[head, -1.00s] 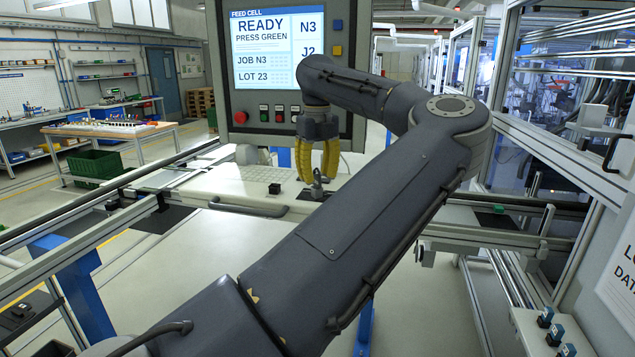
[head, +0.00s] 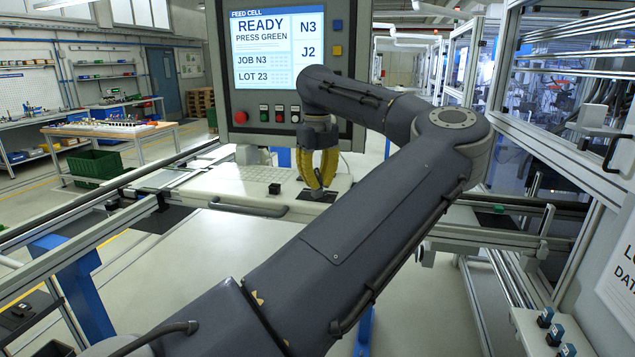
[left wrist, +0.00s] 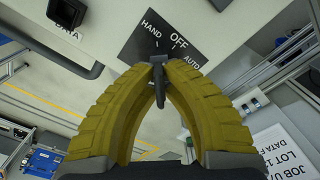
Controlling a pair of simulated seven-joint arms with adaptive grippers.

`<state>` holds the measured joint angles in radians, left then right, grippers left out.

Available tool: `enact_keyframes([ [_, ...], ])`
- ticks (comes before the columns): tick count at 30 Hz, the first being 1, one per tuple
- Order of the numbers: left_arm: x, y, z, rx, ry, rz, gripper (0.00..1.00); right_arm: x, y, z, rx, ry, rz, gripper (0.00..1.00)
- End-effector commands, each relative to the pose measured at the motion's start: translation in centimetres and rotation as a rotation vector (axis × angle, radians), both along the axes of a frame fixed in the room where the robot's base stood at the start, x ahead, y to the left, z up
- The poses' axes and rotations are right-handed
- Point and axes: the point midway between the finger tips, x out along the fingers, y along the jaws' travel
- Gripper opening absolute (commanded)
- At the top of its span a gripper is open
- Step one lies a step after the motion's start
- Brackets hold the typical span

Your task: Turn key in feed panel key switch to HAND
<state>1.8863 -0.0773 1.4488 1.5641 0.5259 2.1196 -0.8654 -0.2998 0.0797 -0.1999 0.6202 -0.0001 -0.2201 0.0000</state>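The key switch has a dark plate (left wrist: 160,35) marked HAND, OFF and AUTO, seen in the left wrist view. In the head view the plate (head: 328,196) lies on the light panel, mostly behind my fingers. The dark key (left wrist: 159,88) stands in the switch. My left gripper (left wrist: 159,66) has its yellow fingertips closed together on the key, one on each side. In the head view, my left gripper (head: 318,187) points down at the plate. Which mark the key points to is hard to tell. My right gripper is not in view.
A feed cell screen (head: 278,48) reading READY, with a red knob (head: 240,117) and small buttons below, stands behind my gripper. A small black block (head: 274,188) and a grey handle (head: 248,207) are left of the switch. The pale surface in front is clear.

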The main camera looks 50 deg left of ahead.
Motion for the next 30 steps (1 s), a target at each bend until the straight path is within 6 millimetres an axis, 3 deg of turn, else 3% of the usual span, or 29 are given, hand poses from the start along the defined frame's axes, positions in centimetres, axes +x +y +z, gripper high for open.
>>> enact_keyframes([
  [11, -0.01, 0.02, -0.03, 0.0, 0.001, 0.025, 0.0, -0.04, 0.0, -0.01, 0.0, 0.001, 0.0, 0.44],
  [30, 0.18, 0.12, -0.03, 0.001, 0.001, 0.816, 0.0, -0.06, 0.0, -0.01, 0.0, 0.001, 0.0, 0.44],
])
